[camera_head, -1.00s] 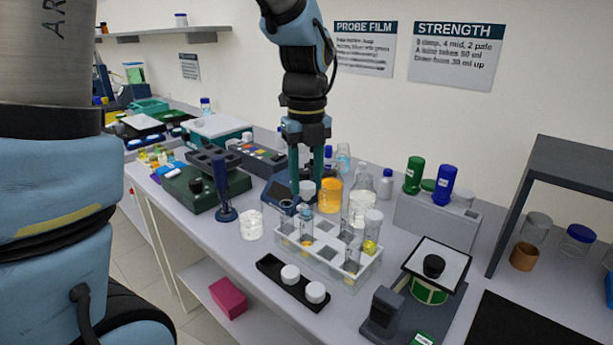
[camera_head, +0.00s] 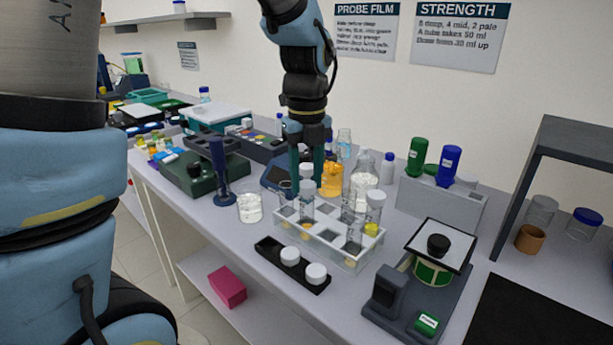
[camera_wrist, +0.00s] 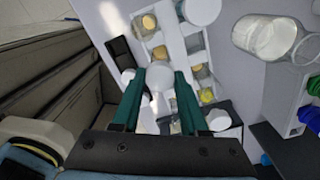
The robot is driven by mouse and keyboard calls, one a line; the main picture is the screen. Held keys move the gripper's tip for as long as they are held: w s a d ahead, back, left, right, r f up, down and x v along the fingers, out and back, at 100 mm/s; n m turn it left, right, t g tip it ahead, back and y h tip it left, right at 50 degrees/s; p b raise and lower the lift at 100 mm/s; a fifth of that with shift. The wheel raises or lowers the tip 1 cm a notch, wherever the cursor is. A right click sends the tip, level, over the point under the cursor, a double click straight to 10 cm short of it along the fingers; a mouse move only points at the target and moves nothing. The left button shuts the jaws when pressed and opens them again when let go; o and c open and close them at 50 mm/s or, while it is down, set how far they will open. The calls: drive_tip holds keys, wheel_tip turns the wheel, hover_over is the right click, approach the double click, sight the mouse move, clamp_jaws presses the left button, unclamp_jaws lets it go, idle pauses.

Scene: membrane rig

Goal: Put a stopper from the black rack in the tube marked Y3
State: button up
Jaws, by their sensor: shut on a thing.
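My gripper (camera_head: 306,178) is shut on a white stopper (camera_head: 307,188), which also shows between the green fingertips in the wrist view (camera_wrist: 160,77). The stopper is at the mouth of a clear tube (camera_head: 307,207) in the white tube rack (camera_head: 349,267). I cannot tell whether it is seated or just above the rim. An open tube (camera_head: 285,190) stands to its left, and a tube with a white stopper (camera_head: 376,199) stands at the right. The tube marks, Y3 included, are not readable. The black rack (camera_head: 318,288) in front holds two white stoppers (camera_head: 290,256).
Beakers of white (camera_head: 250,208) and orange (camera_head: 331,180) contents stand close by the tube rack. A dark blue stand (camera_head: 218,175) is at the left. A grey device (camera_head: 388,295) with a white plate is at the right.

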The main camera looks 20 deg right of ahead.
drive_tip(key=shift+f, duration=0.3)
drive_tip(key=o, duration=1.2)
wheel_tip(320, 180, up, 11)
drive_tip(key=b, duration=0.1)
drive_tip(key=shift+b, duration=0.4)
drive_tip(key=shift+f, duration=0.1)
